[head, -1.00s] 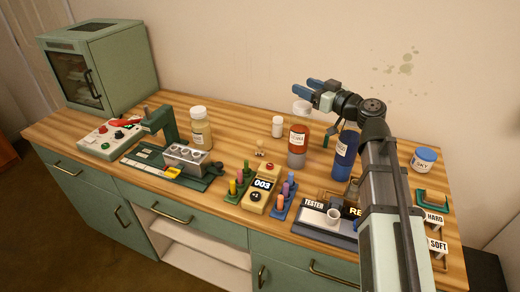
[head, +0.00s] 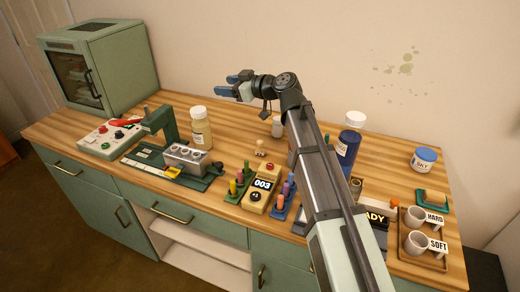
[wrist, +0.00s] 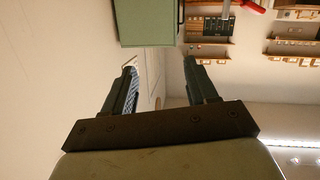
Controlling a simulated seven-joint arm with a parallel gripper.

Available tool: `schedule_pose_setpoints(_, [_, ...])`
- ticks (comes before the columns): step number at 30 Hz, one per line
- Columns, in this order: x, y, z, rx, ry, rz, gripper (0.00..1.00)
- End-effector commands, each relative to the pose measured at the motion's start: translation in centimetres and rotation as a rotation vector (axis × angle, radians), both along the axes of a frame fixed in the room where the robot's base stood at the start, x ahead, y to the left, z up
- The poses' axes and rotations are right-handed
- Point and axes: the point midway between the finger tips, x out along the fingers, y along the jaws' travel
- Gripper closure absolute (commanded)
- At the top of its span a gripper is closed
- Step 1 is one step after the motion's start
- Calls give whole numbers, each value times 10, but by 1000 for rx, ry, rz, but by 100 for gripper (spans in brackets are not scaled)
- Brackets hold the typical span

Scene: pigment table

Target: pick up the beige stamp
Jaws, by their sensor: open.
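A small beige knobbed piece (head: 260,149), which looks like the beige stamp, stands upright on the wooden table behind the counter box marked 003. My gripper (head: 228,85) is raised well above the back of the table, to the left of the stamp in the head view and apart from it. Its blue fingers point left. In the wrist view my gripper (wrist: 160,85) has its two fingers spread with nothing between them. The stamp does not show in the wrist view.
A cream-filled jar (head: 200,128) and a green press (head: 160,125) stand left of the stamp. The 003 box (head: 262,188) and coloured pegs stand in front. A blue bottle (head: 348,145) stands right. Bare wood surrounds the stamp.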

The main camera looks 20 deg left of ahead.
Motion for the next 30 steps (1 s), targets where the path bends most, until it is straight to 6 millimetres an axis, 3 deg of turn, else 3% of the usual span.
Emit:
schedule_pose_setpoints(1, [6,19,-5,-58,-22,25,43])
schedule_pose_setpoints(4, [12,39,-24,-199,-64,70,43])
schedule_pose_setpoints(9, [34,49,-62,-501,-118,131,43])
schedule_pose_setpoints(14, [63,20,-94,-818,-116,150,43])
schedule_pose_setpoints(18, [75,-19,-112,-1077,-74,149,43])
schedule_pose_setpoints(24, [67,-67,-121,-1319,22,143,43])
schedule_pose_setpoints(30, [56,-79,-123,-1369,84,164,43])
